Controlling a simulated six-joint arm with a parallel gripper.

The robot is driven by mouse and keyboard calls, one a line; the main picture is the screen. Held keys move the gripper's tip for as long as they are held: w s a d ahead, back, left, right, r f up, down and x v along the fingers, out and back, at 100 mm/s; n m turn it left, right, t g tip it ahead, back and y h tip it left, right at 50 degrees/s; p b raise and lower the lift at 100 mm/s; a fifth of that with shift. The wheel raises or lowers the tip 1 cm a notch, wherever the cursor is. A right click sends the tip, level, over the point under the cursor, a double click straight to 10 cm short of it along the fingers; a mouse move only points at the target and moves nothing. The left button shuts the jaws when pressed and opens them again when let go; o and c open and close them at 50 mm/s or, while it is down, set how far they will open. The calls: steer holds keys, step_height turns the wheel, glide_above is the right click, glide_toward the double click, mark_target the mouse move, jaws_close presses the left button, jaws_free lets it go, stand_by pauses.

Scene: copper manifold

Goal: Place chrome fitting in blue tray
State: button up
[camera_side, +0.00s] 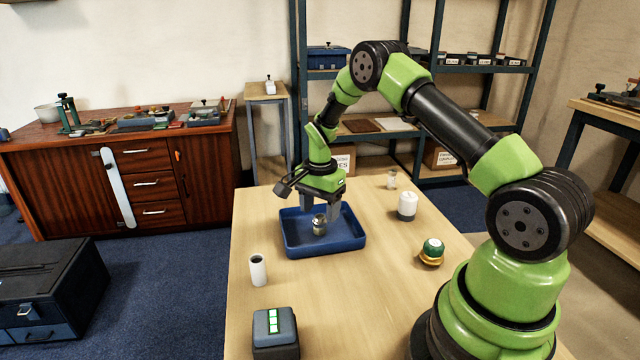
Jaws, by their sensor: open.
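The blue tray (302,246) lies flat on the wooden table, left of its middle. The chrome fitting (319,226) is a small shiny metal piece and shows within the tray's outline, below my gripper. My gripper (320,207) points down over the tray, its jaws open, with one finger on each side just above the fitting. From this one view I cannot tell whether the fitting touches the tray floor or the fingers.
A white cylinder (258,270) stands left of the tray, and a dark box with a green-marked top (275,330) is at the front left. A white canister (407,206), a small jar (391,179) and a green-and-orange item (432,251) are to the right. The table's front middle is clear.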

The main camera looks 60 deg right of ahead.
mark_target(318, 218)
steer(key=s+a+r+n+t, duration=0.25)
steer(key=a+r, duration=0.25)
steer(key=r, duration=0.6)
steer(key=s+a+r+n+t, duration=0.1)
steer(key=s+a+r+n, duration=0.2)
steer(key=r, duration=0.8)
steer(key=s+a+r+n+t+y, duration=0.1)
steer(key=s+a+r+n+t, duration=0.1)
steer(key=s+a+n, duration=0.2)
steer(key=s+a+r+n+t+y, duration=0.1)
steer(key=s+a+n, duration=0.3)
steer(key=s, duration=0.7)
steer(key=shift+s+a+r+t, duration=0.35)
steer(key=shift+a+r, duration=0.35)
steer(key=shift+a, duration=0.45)
